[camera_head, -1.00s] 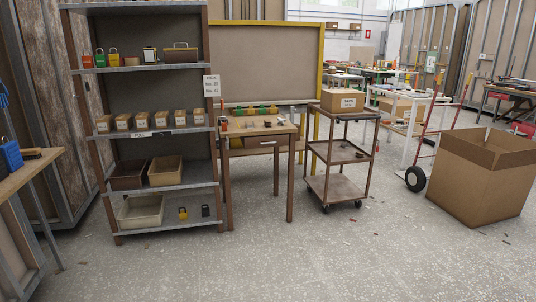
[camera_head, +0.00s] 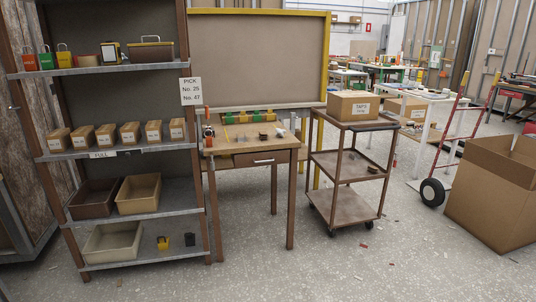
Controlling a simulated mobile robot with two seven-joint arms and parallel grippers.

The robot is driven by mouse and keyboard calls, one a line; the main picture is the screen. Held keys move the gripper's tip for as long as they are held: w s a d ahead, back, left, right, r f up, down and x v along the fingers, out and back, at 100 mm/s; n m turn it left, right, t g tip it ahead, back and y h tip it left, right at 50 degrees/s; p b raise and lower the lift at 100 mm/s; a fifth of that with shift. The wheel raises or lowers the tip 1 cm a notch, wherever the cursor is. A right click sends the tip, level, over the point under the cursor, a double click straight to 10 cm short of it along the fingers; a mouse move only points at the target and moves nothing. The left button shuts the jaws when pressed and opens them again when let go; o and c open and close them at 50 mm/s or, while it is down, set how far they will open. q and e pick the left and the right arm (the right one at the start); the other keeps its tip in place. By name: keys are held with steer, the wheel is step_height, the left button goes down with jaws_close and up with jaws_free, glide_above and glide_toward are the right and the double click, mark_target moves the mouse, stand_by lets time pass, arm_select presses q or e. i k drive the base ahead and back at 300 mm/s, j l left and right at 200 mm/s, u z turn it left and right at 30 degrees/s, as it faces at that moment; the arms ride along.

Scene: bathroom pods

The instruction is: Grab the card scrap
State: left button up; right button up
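Several small flat bits lie scattered on the grey speckled floor. A reddish bit (camera_head: 364,246) lies in front of the cart, and a pale bit (camera_head: 120,282) lies near the shelf's foot. They are too small to tell which, if any, is the card scrap. Small items also lie on the wooden workbench (camera_head: 235,142), including a dark round one (camera_head: 263,137), but I cannot make out a card scrap among them. Neither of my grippers is in view.
A metal shelf (camera_head: 150,219) with small boxes and bins stands left. A wheeled cart (camera_head: 345,205) carries a cardboard box (camera_head: 352,106). A red hand truck (camera_head: 455,140) and a large open carton (camera_head: 492,205) stand right. The floor ahead is mostly clear.

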mark_target(264, 135)
steer(key=i, duration=1.4)
